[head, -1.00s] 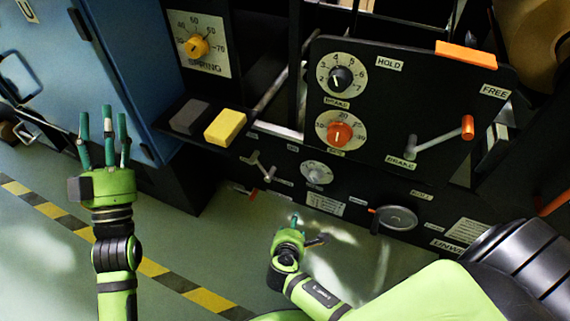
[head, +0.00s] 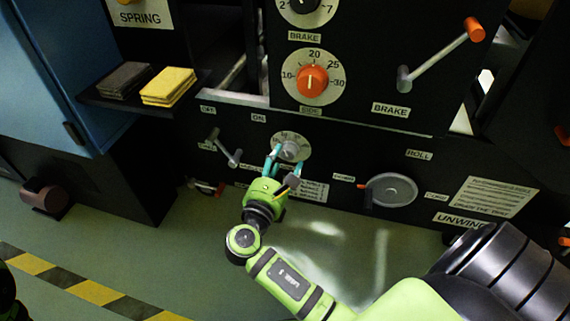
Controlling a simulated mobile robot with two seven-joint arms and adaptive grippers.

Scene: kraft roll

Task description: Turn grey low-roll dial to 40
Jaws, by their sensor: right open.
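The grey low-roll dial (head: 291,148) sits on the lower black panel in the head view, a grey knob on a round pale scale plate. The scale's numbers are too small to read. My right gripper (head: 279,160) is just below and in front of the dial, its teal fingers open and pointing up at it. The fingers cover the plate's lower part. I cannot tell whether they touch the knob. My left gripper is out of view; only a dark and green bit of that arm shows at the lower left edge.
An orange dial (head: 312,82) sits above. A small grey lever (head: 224,149) is to the left, and a grey handwheel (head: 391,190) to the right. A shelf (head: 100,97) with a grey and a yellow pad juts out at upper left. The floor below is open.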

